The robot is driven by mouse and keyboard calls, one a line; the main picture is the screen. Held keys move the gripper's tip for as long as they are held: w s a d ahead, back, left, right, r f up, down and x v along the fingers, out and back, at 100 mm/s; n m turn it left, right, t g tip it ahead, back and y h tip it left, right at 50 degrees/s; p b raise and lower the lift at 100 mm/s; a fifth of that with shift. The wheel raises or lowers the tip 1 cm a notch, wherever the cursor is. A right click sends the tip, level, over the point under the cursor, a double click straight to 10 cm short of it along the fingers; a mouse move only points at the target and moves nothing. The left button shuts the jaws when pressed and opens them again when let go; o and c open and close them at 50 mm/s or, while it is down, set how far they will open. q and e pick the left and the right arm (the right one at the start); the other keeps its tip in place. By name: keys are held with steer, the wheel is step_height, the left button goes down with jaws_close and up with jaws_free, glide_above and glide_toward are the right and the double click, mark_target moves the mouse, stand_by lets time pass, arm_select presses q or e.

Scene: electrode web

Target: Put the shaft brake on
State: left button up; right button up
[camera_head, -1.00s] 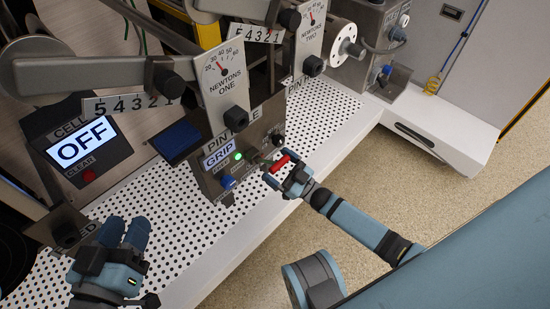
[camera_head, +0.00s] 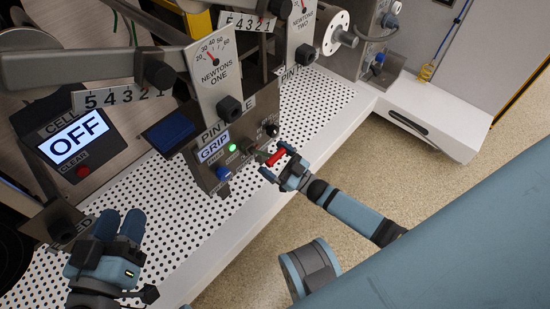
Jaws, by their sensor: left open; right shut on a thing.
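The brake control is not labelled legibly. A red handle (camera_head: 275,158) stands out at the right of the steel pintle box (camera_head: 203,176), at the end of a short grey lever. My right gripper (camera_head: 281,163) is shut on this red handle, its fingers hiding part of it. The box has a display reading GRIP (camera_head: 213,149), a lit green lamp (camera_head: 232,148), a blue knob (camera_head: 223,172) and a black knob (camera_head: 271,130). My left gripper (camera_head: 120,222) is open and empty above the perforated bench at lower left.
The cell screen (camera_head: 75,140) reads OFF, with a red clear button (camera_head: 83,171) below. Newton gauges one (camera_head: 214,65) and two (camera_head: 302,20) stand behind the box. The perforated bench top (camera_head: 160,205) is clear between the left gripper and the box.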

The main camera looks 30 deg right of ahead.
steer(key=shift+a+f, duration=0.15)
stand_by(0.4)
steer(key=o, duration=0.9)
steer(key=shift+w, duration=0.1)
arm_select(q)
step_height(320, 180, up, 4)
steer(key=shift+w+a+f+t+p, duration=0.2)
steer(key=shift+t+p, duration=0.5)
steer(key=shift+p, duration=0.5)
arm_select(e)
steer(key=v, duration=1.3)
steer(key=shift+s+f, duration=0.2)
steer(key=shift+s, duration=0.1)
arm_select(q)
steer(key=shift+s+f, duration=0.1)
